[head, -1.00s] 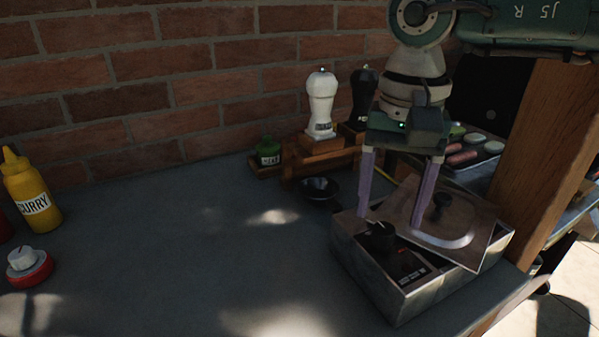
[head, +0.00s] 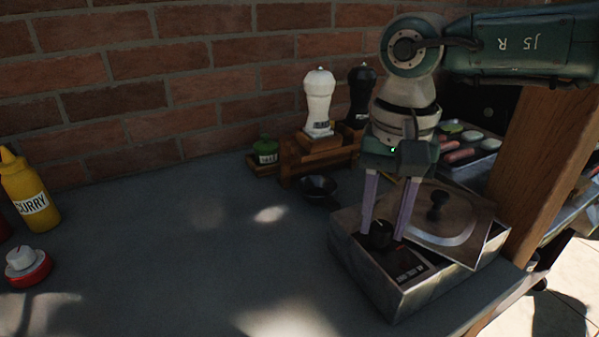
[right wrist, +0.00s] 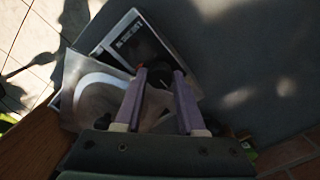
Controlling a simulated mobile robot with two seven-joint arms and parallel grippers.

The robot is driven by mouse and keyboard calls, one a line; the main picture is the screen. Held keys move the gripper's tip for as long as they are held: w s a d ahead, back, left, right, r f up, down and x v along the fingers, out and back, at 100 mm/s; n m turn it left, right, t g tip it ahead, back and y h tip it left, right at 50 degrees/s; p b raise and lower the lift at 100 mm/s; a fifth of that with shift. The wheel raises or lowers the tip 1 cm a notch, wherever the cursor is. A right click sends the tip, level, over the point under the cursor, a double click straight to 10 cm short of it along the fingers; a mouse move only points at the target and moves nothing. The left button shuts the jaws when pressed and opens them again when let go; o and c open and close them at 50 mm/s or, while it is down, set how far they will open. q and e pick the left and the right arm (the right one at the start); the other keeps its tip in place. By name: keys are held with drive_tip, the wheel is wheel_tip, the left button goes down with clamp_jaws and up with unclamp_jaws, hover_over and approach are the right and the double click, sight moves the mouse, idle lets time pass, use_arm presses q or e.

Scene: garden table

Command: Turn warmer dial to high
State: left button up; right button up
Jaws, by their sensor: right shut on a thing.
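The warmer (head: 408,284) is a grey metal box at the right of the table, with a lid (head: 452,222) lying askew on top. Its black dial (head: 380,236) sits on the front panel beside a dark label. My right gripper (head: 388,234) points down with its purple fingers on either side of the dial, shut on it. In the right wrist view the dark dial (right wrist: 156,74) shows between the fingertips; its pointer is too dark to read. My left gripper is not in view.
A white mill (head: 319,100) and a black mill stand on a wooden rack behind. A small black bowl (head: 317,188) sits near the warmer. A wooden post (head: 548,150) rises at the right. A yellow curry bottle (head: 28,193) stands far left. The table's middle is clear.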

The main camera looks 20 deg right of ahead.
clamp_jaws()
